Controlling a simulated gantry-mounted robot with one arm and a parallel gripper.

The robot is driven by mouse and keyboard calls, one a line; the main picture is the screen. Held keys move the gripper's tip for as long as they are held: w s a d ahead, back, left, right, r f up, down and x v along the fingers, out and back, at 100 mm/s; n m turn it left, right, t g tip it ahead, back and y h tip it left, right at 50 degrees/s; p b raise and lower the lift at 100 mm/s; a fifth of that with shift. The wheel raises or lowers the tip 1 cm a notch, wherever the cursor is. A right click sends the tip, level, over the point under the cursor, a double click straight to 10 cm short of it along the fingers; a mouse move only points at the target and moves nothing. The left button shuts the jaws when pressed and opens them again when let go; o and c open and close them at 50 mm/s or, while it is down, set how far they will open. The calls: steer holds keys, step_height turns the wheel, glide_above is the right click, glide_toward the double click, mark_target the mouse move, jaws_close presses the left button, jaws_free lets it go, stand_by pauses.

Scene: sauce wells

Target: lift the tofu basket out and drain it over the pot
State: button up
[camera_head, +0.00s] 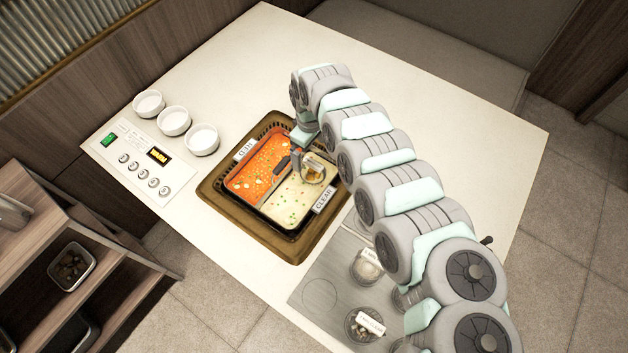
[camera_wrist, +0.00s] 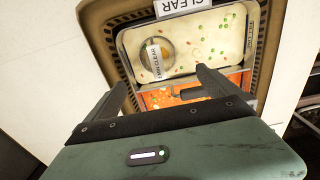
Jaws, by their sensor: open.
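The pot (camera_head: 247,229) is set in the counter and has two compartments, one with red-orange broth (camera_head: 259,171) and one with pale broth (camera_head: 289,203). A small round basket (camera_head: 314,172) with yellowish contents sits in the pale side, near the divider. In the wrist view the basket (camera_wrist: 168,47) has a white label tag (camera_wrist: 155,62) along its near side. My gripper (camera_head: 296,159) is over the pot beside the basket. In the wrist view its fingers (camera_wrist: 160,80) are apart with nothing visibly held; the basket lies beyond the fingertips. I cannot make out the basket's handle clearly.
A dark utensil (camera_head: 282,165) lies by the red side. Signs stand at the rim, one reading CLEAR (camera_head: 324,199). Three white bowls (camera_head: 174,122) and a control panel (camera_head: 145,161) are to the left. Labelled containers (camera_head: 366,267) stand front right. The far counter is clear.

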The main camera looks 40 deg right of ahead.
steer(key=shift+s+d+f, duration=0.15)
steer(key=shift+s+f, duration=0.05)
steer(key=shift+s, duration=0.3)
steer(key=b, duration=0.1)
glide_above(313, 172)
steer(key=f, duration=0.4)
steer(key=shift+a+f, duration=0.3)
steer(key=f+b, duration=0.1)
steer(key=f, duration=0.2)
steer(key=f+b, duration=0.1)
steer(key=f, duration=0.1)
steer(key=shift+d+f, duration=0.2)
steer(key=shift+f, duration=0.2)
steer(key=shift+d, duration=0.1)
steer(key=c, duration=1.8)
step_height(313, 172, up, 20)
steer(key=p, duration=0.3)
steer(key=shift+p, duration=0.35)
